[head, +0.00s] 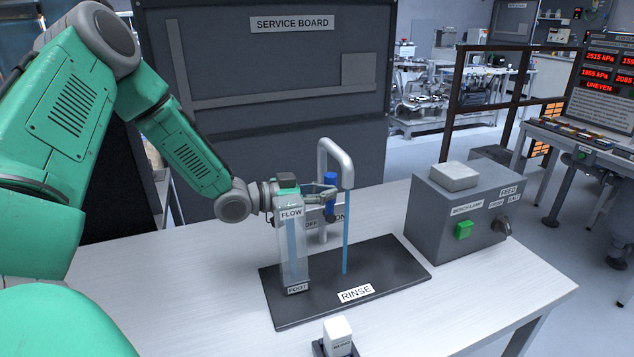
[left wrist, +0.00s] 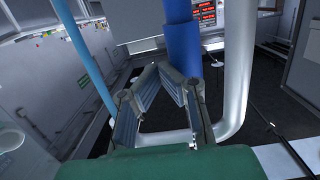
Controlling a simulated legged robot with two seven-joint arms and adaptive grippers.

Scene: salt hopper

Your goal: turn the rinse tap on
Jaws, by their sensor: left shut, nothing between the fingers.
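The rinse tap has a grey curved spout (head: 335,160) and a blue lever (head: 330,180) beside the ON end of a partly hidden OFF/ON plate (head: 339,211). A blue stream (head: 346,235) runs from the spout down to the black RINSE mat (head: 395,268). A clear FLOW tube (head: 293,250) stands on the mat, with blue inside it. My left gripper (head: 332,193) is shut and empty at the lever. In the left wrist view its fingertips (left wrist: 170,72) meet just beside the blue lever (left wrist: 184,45); I cannot tell whether they touch. My right gripper is not in view.
A grey box (head: 455,215) with a green BENCH LAMP button (head: 463,230) and a FEED knob (head: 502,226) stands right of the mat. A small white-topped BLOWER switch (head: 338,335) is at the front. The table (head: 180,290) is clear at left front.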

